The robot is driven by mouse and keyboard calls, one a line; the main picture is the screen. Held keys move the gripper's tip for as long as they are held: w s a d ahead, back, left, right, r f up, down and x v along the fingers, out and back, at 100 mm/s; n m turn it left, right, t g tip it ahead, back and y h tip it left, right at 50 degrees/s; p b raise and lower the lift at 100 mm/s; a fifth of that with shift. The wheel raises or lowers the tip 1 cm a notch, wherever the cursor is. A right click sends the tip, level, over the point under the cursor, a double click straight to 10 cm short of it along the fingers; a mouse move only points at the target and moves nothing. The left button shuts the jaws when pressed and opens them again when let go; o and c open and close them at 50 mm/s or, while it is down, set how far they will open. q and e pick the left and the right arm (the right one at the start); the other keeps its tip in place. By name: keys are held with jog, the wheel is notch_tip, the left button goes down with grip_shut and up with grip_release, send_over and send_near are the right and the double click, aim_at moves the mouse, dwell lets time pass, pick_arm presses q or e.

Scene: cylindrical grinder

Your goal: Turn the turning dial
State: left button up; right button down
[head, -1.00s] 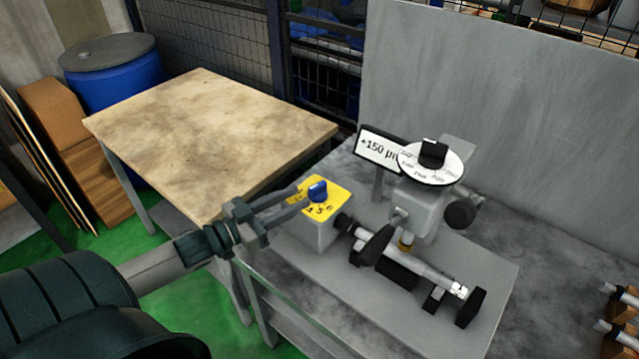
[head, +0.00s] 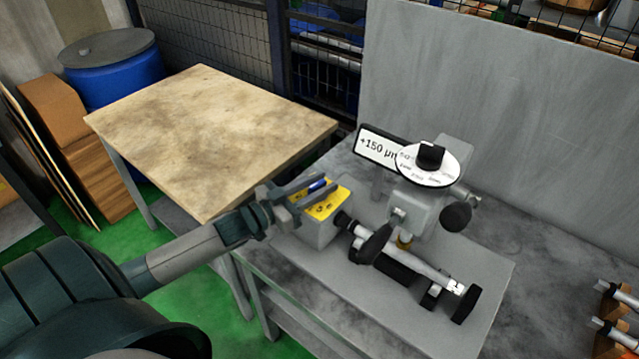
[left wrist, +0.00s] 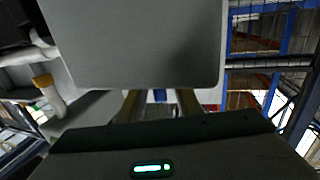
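A blue dial knob (head: 317,184) sits on the yellow numbered face (head: 327,204) of a grey box at the left end of the grinder. My left gripper (head: 312,189) reaches in from the left, its two fingers on either side of the knob. In the left wrist view the blue knob (left wrist: 160,95) shows between the two fingers (left wrist: 159,103), with a gap at each side, so the gripper looks open. The fingers cover part of the yellow face. The knob's exact angle is hard to see. My right gripper is not in view.
The grinder carries a white round dial with a black knob (head: 431,156), a "+150" sign (head: 377,147) and a horizontal shaft (head: 428,268). An empty wooden-topped table (head: 210,135) stands at the left. A grey panel (head: 500,120) rises behind the grinder.

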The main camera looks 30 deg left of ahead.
pick_arm(q)
jog(key=shift+c, duration=0.7)
grip_shut()
jog(key=shift+r+n+y+p, duration=0.15)
jog(key=shift+n+y+p, duration=0.25)
jog(key=shift+y+p, duration=0.25)
jog(key=n+t+y+p, duration=0.1)
jog(key=y+p, duration=0.1)
jog(key=shift+n+y, duration=0.35)
jog(key=shift+n, duration=0.05)
jog(key=shift+n+y+p, duration=0.55)
jog(key=shift+n+y, duration=0.25)
jog(key=shift+y, duration=0.3)
jog(key=shift+a+n+y, duration=0.1)
jog(key=shift+n+y, duration=0.4)
jog(key=shift+y, duration=0.4)
jog(key=shift+n+y+p, duration=0.3)
jog(key=shift+n+y, duration=0.1)
jog(key=shift+y, duration=0.2)
